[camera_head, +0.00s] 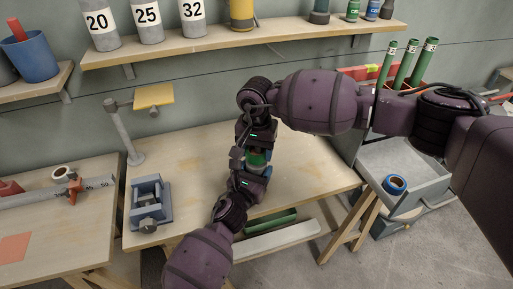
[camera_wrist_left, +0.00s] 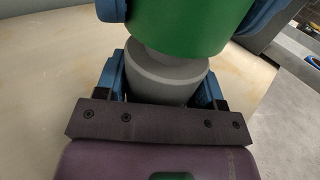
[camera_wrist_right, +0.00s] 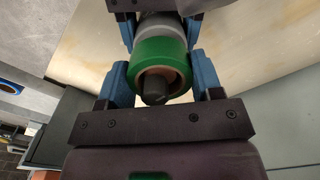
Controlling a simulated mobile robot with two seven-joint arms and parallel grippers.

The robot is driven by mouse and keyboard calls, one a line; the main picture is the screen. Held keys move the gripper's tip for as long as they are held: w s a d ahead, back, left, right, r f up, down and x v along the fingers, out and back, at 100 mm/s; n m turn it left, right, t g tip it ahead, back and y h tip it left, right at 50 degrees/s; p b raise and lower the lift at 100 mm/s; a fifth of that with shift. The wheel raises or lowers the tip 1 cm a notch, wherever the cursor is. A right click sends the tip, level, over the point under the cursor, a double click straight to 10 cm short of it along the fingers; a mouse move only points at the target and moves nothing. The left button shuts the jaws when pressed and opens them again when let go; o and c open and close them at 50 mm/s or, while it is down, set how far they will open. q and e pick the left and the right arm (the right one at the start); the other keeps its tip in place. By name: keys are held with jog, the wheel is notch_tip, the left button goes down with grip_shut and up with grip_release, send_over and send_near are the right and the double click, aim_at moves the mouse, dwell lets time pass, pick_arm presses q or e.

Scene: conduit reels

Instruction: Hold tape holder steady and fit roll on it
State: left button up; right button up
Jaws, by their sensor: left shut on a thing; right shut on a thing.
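The tape holder is a grey cylinder (camera_wrist_left: 165,75) with a narrower peg. My left gripper (camera_wrist_left: 163,88) is shut on its body, a blue finger on each side. The roll (camera_wrist_right: 160,62) is a wide green ring. My right gripper (camera_wrist_right: 160,82) is shut on it from both sides. The peg's dark end (camera_wrist_right: 155,92) shows inside the roll's core, so the roll is around the peg. In the head view the green roll (camera_head: 257,158) shows small between my right gripper (camera_head: 257,146) above and my left gripper (camera_head: 251,176) below. How far it sits down is partly hidden.
A blue vise-like fixture (camera_head: 150,205) and a post with a yellow plate (camera_head: 153,96) stand left on the wooden bench (camera_head: 195,150). A shelf (camera_head: 230,40) runs behind.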

jog(key=shift+f, duration=0.55)
jog(key=o, duration=0.9)
jog(key=shift+r, duration=0.1)
notch_tip(320, 180, up, 12)
jog(key=shift+f, duration=0.1)
dwell(0.5)
pick_arm(q)
jog(key=o, duration=1.1)
